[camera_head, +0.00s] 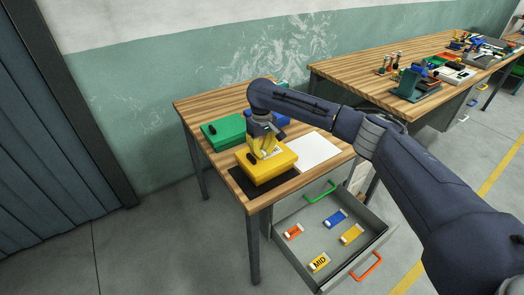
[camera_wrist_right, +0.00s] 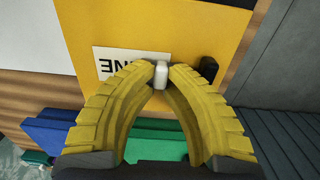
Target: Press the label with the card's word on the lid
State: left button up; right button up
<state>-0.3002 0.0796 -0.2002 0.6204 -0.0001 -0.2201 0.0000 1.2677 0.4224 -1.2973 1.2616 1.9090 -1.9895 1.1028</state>
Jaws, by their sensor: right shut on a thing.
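The yellow box (camera_head: 283,174) stands on a dark mat (camera_head: 243,186) at the table's front. Its yellow lid (camera_wrist_right: 190,22) fills the top of the right wrist view. A white label (camera_wrist_right: 112,57) with black letters, upside down there and ending in "NE", is at the lid; the finger hides part of its word. My right gripper (camera_head: 264,151) is over the lid, its fingertips (camera_wrist_right: 161,76) shut on the label's small white tab (camera_wrist_right: 161,70). I cannot tell whether the label touches the lid. A white sheet (camera_head: 316,152) lies right of the box, with no readable word. My left gripper is out of view.
A green box (camera_head: 222,131) and a partly hidden blue box (camera_head: 283,119) stand behind the yellow one. An open drawer (camera_head: 290,262) at front right holds a MID label (camera_head: 319,263) and red, blue and yellow labels. A cluttered second table (camera_head: 345,72) stands at back right.

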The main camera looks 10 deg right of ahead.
jog(key=shift+f, duration=0.15)
grip_shut()
jog(key=o, duration=0.8)
grip_release()
